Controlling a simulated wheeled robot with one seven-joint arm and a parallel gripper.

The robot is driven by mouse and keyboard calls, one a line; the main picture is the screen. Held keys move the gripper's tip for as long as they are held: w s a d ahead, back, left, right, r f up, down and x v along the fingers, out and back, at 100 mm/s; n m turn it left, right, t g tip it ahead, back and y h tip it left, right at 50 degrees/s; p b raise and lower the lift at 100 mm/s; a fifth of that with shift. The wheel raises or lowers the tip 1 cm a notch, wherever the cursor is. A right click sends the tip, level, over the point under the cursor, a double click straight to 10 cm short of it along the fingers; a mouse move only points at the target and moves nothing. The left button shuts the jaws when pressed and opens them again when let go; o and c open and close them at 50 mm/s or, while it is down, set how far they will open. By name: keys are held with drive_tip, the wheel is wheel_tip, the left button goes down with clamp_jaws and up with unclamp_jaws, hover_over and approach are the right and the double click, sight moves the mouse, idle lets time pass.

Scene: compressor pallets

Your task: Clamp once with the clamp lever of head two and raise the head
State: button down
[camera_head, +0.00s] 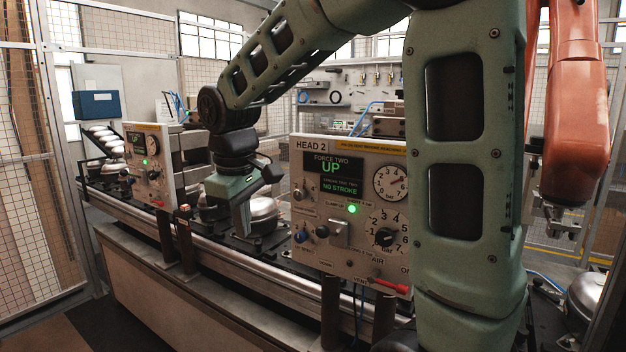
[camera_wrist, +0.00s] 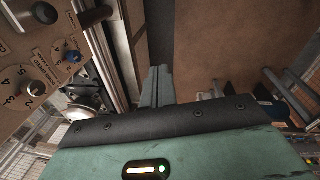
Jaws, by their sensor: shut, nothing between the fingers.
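The head two panel (camera_head: 345,150) is cream, marked HEAD 2. Its dark screen (camera_head: 333,176) reads FORCE TWO, UP and NO STROKE, and a green lamp (camera_head: 351,209) is lit below it. I cannot tell surely which part is the clamp lever. My gripper (camera_head: 243,230) is shut and empty, pointing down left of the panel. In the wrist view its closed fingers (camera_wrist: 157,75) stand apart from the panel (camera_wrist: 25,50) at upper left.
A silver compressor shell (camera_head: 264,211) sits on the conveyor just behind my gripper. Another head panel (camera_head: 145,165) stands further left, also showing UP. A red handle (camera_head: 390,286) sticks out low on head two. An orange arm (camera_head: 585,110) hangs at right. Mesh fencing (camera_head: 20,150) stands left.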

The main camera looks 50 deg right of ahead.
drive_tip(key=s+d+r+m+h+p, duration=0.1)
drive_tip(key=d+r+m+p, duration=0.1)
drive_tip(key=d+r, duration=0.7)
drive_tip(key=d+p, duration=0.1)
drive_tip(key=d, duration=0.3)
drive_tip(key=shift+d+r+g, duration=0.3)
drive_tip(key=shift+d+r, duration=0.05)
drive_tip(key=shift+d, duration=0.05)
drive_tip(key=shift+f, duration=0.1)
drive_tip(key=p, duration=0.4)
hover_over(328, 233)
drive_tip(key=w+a, duration=0.1)
drive_tip(key=w, duration=0.3)
wheel_tip(328, 233, down, 11)
drive_tip(key=shift+s+f, duration=0.3)
drive_tip(key=shift+f, duration=0.45)
